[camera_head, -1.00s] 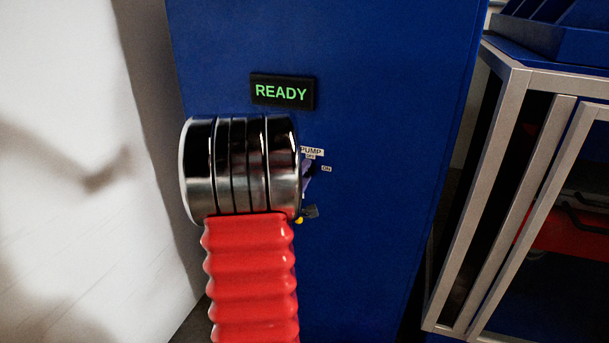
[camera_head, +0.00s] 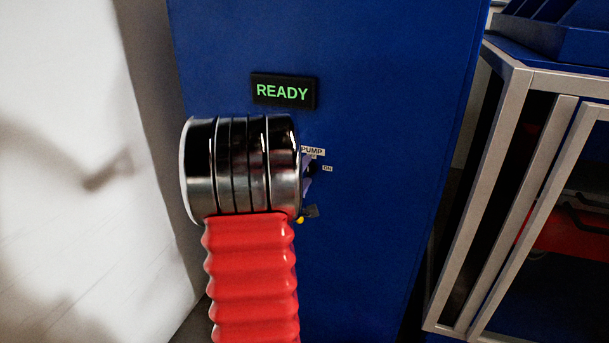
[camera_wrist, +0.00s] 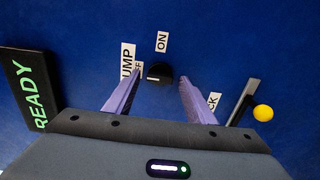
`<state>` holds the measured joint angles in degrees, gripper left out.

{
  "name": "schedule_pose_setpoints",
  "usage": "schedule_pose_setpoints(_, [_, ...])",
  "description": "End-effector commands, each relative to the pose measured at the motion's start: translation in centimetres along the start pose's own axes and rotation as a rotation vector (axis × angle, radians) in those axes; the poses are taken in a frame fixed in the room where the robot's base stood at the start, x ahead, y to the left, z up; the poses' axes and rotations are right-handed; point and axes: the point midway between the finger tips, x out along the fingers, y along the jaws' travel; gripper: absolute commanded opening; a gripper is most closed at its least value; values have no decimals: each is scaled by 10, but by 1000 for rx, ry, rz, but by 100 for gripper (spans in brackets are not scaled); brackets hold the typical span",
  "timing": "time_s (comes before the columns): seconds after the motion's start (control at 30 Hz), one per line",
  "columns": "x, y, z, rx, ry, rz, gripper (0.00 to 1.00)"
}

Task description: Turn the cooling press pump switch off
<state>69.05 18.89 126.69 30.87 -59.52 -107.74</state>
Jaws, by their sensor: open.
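The pump switch is a round black knob (camera_wrist: 160,72) on the blue press panel, in the wrist view. A small white mark shows at its lower left, on the side of the partly covered OFF label (camera_wrist: 139,70). The ON label (camera_wrist: 162,41) is above it. My gripper (camera_wrist: 159,78) is open, its two purple fingers on either side of the knob. I cannot tell whether they touch it. In the head view my arm's wrist hides most of the switch, and only the PUMP label (camera_head: 313,150) and ON label (camera_head: 327,168) show clearly.
A lit READY display (camera_head: 283,91) is on the panel above my wrist. A yellow button (camera_wrist: 263,112) and a grey lever (camera_wrist: 244,102) are right of the fingers in the wrist view. A metal-framed cabinet (camera_head: 490,200) stands at the right.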

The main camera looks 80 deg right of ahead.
Motion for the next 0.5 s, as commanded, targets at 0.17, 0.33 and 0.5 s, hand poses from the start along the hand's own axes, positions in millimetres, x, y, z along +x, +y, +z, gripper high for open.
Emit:
schedule_pose_setpoints(0.17, [-11, 0, 0, 1, 0, -1, 50])
schedule_pose_setpoints(0.33, [-36, 0, -1, 0, 2, 0, 50])
schedule_pose_setpoints(0.5, [-66, 0, -1, 0, 3, 1, 50])
